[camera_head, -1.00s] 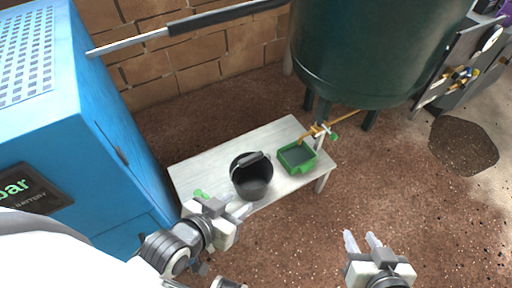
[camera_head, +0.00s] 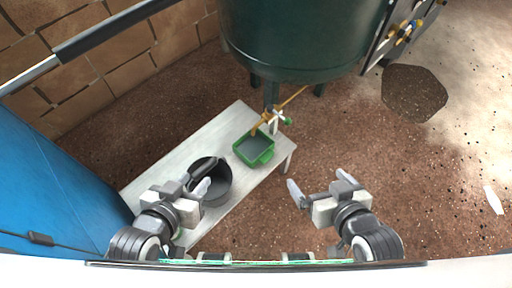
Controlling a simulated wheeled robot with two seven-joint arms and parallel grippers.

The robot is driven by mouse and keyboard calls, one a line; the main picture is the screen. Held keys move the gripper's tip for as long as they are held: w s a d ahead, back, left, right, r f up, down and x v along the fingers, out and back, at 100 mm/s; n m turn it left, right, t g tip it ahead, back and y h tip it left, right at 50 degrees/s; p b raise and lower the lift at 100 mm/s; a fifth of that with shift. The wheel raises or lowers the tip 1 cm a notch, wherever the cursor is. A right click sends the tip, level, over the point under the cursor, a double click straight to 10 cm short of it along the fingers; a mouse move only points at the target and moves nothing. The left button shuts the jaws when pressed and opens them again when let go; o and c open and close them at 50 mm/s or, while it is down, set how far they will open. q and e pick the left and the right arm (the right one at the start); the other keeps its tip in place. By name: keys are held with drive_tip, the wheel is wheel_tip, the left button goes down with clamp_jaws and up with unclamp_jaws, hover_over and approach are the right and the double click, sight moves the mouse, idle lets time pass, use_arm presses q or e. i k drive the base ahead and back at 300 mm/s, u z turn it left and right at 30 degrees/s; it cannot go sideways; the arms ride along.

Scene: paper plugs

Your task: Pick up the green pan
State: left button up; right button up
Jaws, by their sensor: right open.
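The green pan (camera_head: 267,157), a shallow rectangular tray with a grey inside, sits on the right end of the pale bench (camera_head: 241,112), below the tank's tap. My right gripper (camera_head: 322,186) is open and empty, to the right of the bench and apart from the pan. My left gripper (camera_head: 192,187) is over the left part of the bench, beside the dark bucket. Its fingers overlap the bucket in the picture, so I cannot tell whether they are open or touch it.
A black bucket (camera_head: 218,190) stands on the bench left of the pan.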

sight(252, 150)
drive_tip(key=k, duration=1.3)
